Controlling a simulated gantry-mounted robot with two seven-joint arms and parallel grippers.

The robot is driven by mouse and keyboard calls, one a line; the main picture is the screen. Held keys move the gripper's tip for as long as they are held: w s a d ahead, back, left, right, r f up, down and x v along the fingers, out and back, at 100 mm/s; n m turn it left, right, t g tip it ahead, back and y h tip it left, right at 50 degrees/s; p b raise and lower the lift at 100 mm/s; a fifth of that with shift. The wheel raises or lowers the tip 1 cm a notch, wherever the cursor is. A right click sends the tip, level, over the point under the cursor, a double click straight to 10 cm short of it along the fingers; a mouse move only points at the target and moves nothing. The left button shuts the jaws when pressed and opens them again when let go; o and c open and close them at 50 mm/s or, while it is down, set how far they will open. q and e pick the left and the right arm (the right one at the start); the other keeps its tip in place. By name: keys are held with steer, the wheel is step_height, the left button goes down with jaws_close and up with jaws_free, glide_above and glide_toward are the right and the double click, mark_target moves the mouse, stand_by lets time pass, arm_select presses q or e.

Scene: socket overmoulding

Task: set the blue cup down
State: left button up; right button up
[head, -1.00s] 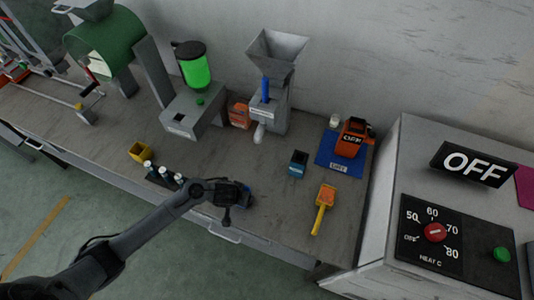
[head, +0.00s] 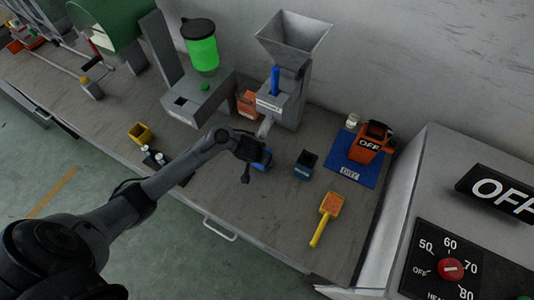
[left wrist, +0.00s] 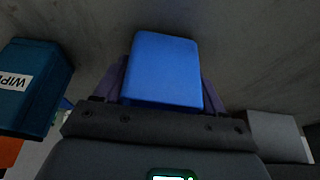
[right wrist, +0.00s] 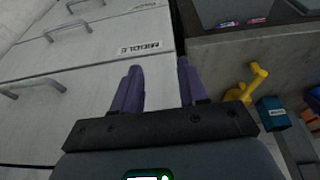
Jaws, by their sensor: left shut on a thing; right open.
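The blue cup (left wrist: 163,68) sits between the purple fingers of my left gripper, which is shut on it. In the head view the cup (head: 262,159) shows just past my left gripper (head: 256,156), over the bench in front of the grey hopper machine. I cannot tell whether the cup touches the bench top. My right gripper (right wrist: 157,88) is open and empty, pointing toward a cabinet front with drawers and the bench edge. My right gripper is not seen in the head view.
A dark blue wipes box (head: 305,164) stands right of the cup. A yellow-handled tool (head: 326,217) lies nearer the front. An orange device sits on a blue mat (head: 342,171). The grey hopper machine (head: 283,102) stands behind. A yellow box (head: 141,133) is at left.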

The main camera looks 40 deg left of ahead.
arm_select(q)
steer(key=shift+w+a+f+b, duration=0.1)
steer(key=shift+w+f+b, duration=0.1)
steer(key=shift+w, duration=0.2)
steer(key=shift+w+f+b, duration=0.1)
steer(key=shift+w+b, duration=0.05)
steer(key=shift+w, duration=0.25)
steer(key=shift+a, duration=0.1)
steer(key=shift+s, duration=0.25)
arm_select(e)
steer(key=shift+x, duration=0.9)
steer(key=shift+w+d, duration=0.1)
steer(key=shift+w, duration=0.05)
arm_select(q)
steer(key=shift+f+b, duration=0.15)
steer(key=shift+b, duration=0.15)
steer(key=o, duration=1.1)
arm_select(e)
steer(key=shift+r, duration=0.1)
